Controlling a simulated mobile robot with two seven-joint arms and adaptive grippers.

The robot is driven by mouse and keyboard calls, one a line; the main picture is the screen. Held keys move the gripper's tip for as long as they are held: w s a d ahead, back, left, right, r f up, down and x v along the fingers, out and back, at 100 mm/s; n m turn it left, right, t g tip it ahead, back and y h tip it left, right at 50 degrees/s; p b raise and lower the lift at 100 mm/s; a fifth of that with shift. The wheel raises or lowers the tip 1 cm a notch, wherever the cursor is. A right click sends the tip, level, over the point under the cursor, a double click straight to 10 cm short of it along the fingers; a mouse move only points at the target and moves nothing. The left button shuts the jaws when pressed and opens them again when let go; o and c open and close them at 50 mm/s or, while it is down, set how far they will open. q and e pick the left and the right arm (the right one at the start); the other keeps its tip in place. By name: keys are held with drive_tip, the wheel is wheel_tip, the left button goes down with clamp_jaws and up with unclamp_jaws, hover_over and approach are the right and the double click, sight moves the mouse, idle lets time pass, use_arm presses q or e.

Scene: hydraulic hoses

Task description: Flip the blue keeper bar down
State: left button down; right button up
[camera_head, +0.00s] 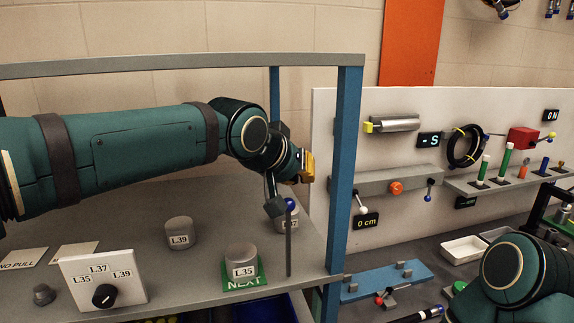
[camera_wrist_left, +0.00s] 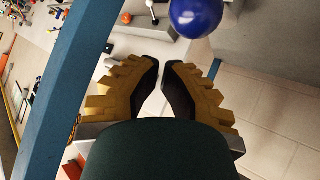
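A blue ball knob (camera_head: 291,204) shows in the head view at the shelf's right side, at the top of a thin grey upright bar (camera_head: 289,245). I take this to be the keeper bar; whether the knob is joined to the bar is hard to tell. The blue ball (camera_wrist_left: 195,16) is also large at the top of the left wrist view, beyond my fingertips and slightly right. My left gripper (camera_wrist_left: 162,63) has its fingertips almost together, with a narrow empty slit. In the head view its yellow finger (camera_head: 307,166) is above and right of the knob. My right gripper is out of view.
Grey caps labelled L39 (camera_head: 179,232) and L35 (camera_head: 241,257) stand on the shelf; an L37 cap is partly hidden behind the knob. A blue post (camera_head: 344,180) stands close right of my left gripper. A selector box (camera_head: 103,282) is at front left.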

use_arm(q)
drive_tip(key=s, duration=0.1)
drive_tip(key=s+f, duration=0.1)
drive_tip(key=s, duration=0.1)
drive_tip(key=shift+a+f, duration=0.25)
drive_tip(key=shift+a, duration=0.05)
drive_tip(key=shift+s, duration=0.1)
